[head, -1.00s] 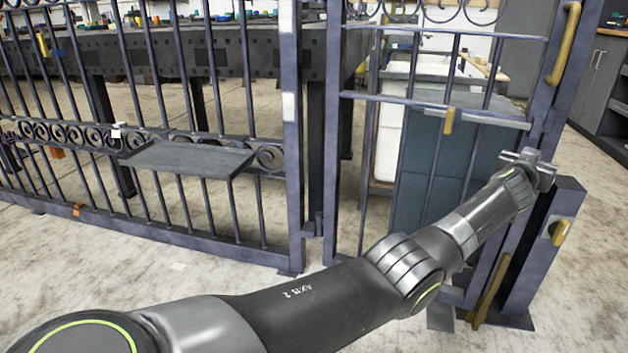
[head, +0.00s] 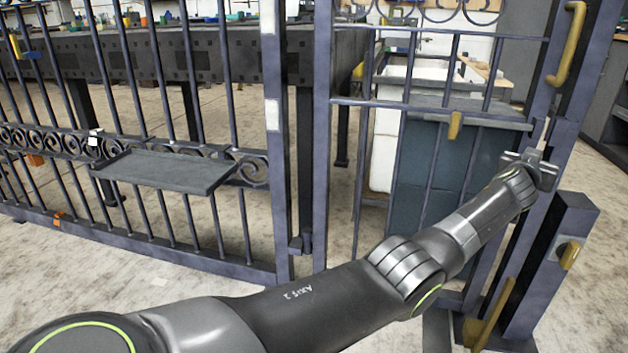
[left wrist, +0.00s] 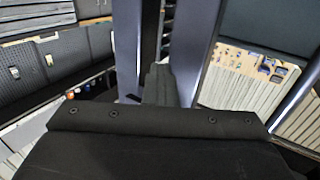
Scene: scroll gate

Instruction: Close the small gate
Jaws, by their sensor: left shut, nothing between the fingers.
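The small gate (head: 321,150) is a dark purple-grey barred panel with scrollwork on top, in the middle right of the head view. A brass handle (head: 568,45) is at its upper right, beside the right-hand upright. My left gripper (head: 532,168) is shut and empty near the gate's right edge, at about mid height. In the left wrist view my gripper's shut fingers (left wrist: 158,85) point between two purple-grey uprights (left wrist: 195,45), with a narrow gap visible between them. I cannot tell whether the fingers touch the gate. My right gripper is not in view.
A longer barred fence (head: 275,130) with a grey shelf (head: 165,172) stands to the left. A short post (head: 575,215) with a brass knob (head: 570,256) stands close right of my gripper. A dark workbench (head: 230,50) is behind. Pale floor lies in front.

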